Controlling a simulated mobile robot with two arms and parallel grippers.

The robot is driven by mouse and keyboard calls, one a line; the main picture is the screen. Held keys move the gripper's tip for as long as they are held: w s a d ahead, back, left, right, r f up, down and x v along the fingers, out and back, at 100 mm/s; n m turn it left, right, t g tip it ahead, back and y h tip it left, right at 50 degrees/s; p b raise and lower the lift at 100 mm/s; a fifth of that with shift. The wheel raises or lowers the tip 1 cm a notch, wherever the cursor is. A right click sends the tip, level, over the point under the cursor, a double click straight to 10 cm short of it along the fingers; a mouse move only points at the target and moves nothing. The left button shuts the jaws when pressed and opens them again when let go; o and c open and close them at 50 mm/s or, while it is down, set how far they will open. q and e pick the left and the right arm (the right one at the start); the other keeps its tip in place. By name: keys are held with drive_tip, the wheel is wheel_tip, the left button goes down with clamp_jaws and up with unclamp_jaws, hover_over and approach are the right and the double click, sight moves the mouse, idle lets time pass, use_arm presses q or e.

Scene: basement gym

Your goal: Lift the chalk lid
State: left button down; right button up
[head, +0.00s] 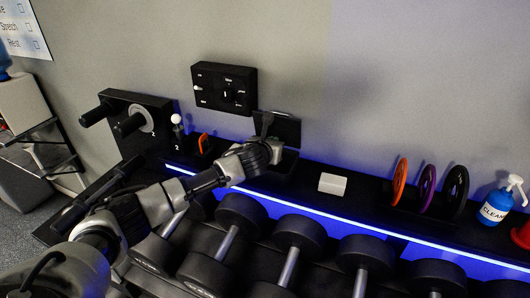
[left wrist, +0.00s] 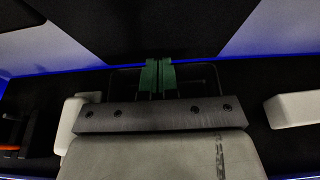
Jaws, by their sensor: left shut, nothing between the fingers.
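The chalk lid (head: 287,128) is a dark flat panel standing raised and tilted at the back of a dark chalk box (head: 289,159) on the shelf, against the wall. In the left wrist view the lid (left wrist: 205,28) fills the top middle, with the dark box (left wrist: 124,82) below it. My left gripper (head: 268,122) is in front of the lid; its green fingertips (left wrist: 158,75) are together with nothing between them. They overlap the lid's lower edge in the wrist view; I cannot tell whether they touch it. The gripper hides part of the box. My right gripper is not in view.
A white block (head: 332,184) lies right of the box. An orange disc (head: 203,143) and a white-balled post (head: 177,121) stand left. Coloured discs (head: 427,188) and a cleaner bottle (head: 495,205) stand right. A black panel (head: 225,88) hangs above; dumbbells (head: 300,235) sit below.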

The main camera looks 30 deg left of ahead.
use_arm(q)
drive_tip(key=s+p, duration=0.5)
drive_tip(key=s, duration=0.9)
drive_tip(key=shift+d+r, duration=0.15)
drive_tip(key=shift+d, duration=0.2)
